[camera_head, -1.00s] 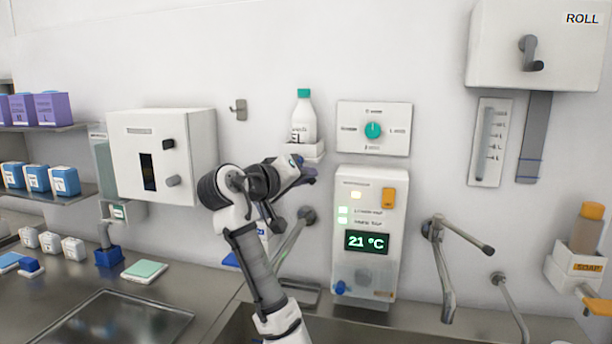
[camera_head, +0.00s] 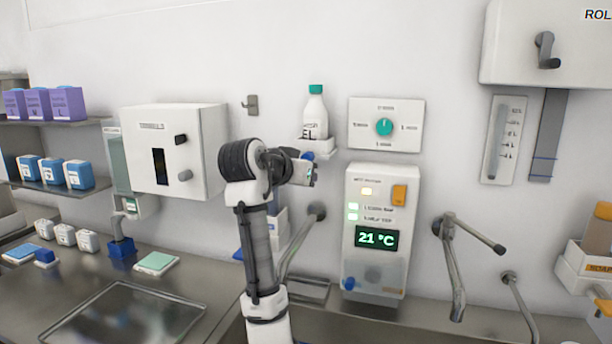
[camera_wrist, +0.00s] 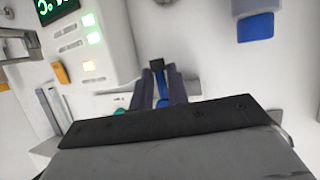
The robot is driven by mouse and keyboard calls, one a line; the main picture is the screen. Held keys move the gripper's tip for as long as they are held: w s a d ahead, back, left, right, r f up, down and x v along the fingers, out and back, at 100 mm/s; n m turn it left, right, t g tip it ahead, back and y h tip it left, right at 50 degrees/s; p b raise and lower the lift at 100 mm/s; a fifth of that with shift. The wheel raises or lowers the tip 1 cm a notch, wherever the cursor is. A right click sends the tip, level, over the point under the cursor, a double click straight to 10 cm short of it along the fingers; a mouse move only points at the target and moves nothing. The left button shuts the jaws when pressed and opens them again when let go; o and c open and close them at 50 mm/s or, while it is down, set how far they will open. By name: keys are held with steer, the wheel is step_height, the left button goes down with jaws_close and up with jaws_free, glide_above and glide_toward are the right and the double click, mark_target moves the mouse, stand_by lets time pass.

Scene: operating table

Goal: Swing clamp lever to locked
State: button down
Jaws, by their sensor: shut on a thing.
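My gripper (camera_head: 311,172) is at the wall just below the white bottle holder (camera_head: 319,145). In the wrist view its two dark fingers (camera_wrist: 161,80) are shut on a narrow blue piece (camera_wrist: 162,90), which seems to be the clamp lever. A small blue part (camera_head: 308,155) shows just above the gripper in the head view. The lever's pivot and any lock marks are hidden by my gripper and wrist, so its exact angle cannot be told.
A bottle with a green cap (camera_head: 316,112) stands in the holder. A dial panel (camera_head: 386,124) and a control box reading 21 °C (camera_head: 376,200) are close on the right. A white wall box (camera_head: 172,150) is on the left. A grey tap (camera_head: 302,238) is below.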

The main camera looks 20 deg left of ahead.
steer(key=shift+a, duration=0.1)
stand_by(0.3)
steer(key=c, duration=1.4)
jaws_free()
steer(key=shift+o, duration=0.2)
steer(key=b+v, duration=0.3)
steer(key=v, duration=1.1)
steer(key=shift+b, duration=0.35)
steer(key=shift+r, duration=0.1)
